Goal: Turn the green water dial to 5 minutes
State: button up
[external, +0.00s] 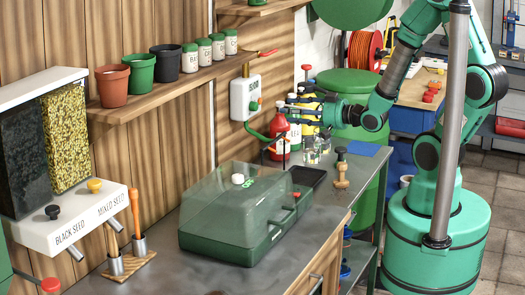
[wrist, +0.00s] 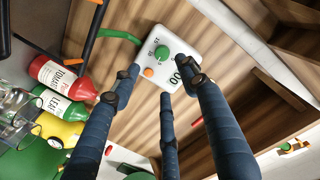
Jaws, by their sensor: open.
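The green water dial (wrist: 161,52) is a round knob on the white control box (wrist: 163,64) on the wooden wall. The box also shows in the external view (external: 238,97), where the dial (external: 252,106) is small. Numbers beside the dial are too small to read surely. An orange button (wrist: 148,72) and a dark "00" readout sit on the same face. My gripper (wrist: 163,88) is open and empty. Its blue fingers point at the box, with the dial framed between and beyond their tips. In the external view my gripper (external: 292,106) is right of the box, apart from it.
Red (wrist: 62,75) and green bottles stand close to the box, with glass jars (external: 316,148) nearby. A green hose (wrist: 118,34) leaves the box. A shelf (external: 150,103) with pots is left of it. A green lidded propagator (external: 240,210) sits on the bench below.

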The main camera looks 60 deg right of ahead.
aim_at(257, 107)
jog(key=shift+w+d+p, duration=0.1)
jog(key=shift+d+p, duration=0.15)
jog(key=shift+p, duration=0.45)
jog(key=shift+s+d+f+m+t+y+p, duration=0.25)
jog(key=shift+s+m+y+p, duration=0.3)
jog(key=shift+p, duration=1.85)
jog(key=shift+s+d+f+m+t+y+p, duration=0.15)
jog(key=shift+s+d+m+t+y+p, duration=0.35)
jog(key=shift+p, duration=1.85)
jog(key=shift+a, duration=0.15)
jog(key=w, duration=0.9)
jog(key=w+a, duration=0.1)
jog(key=w, duration=0.3)
jog(key=shift+w+b, duration=0.35)
grip_shut()
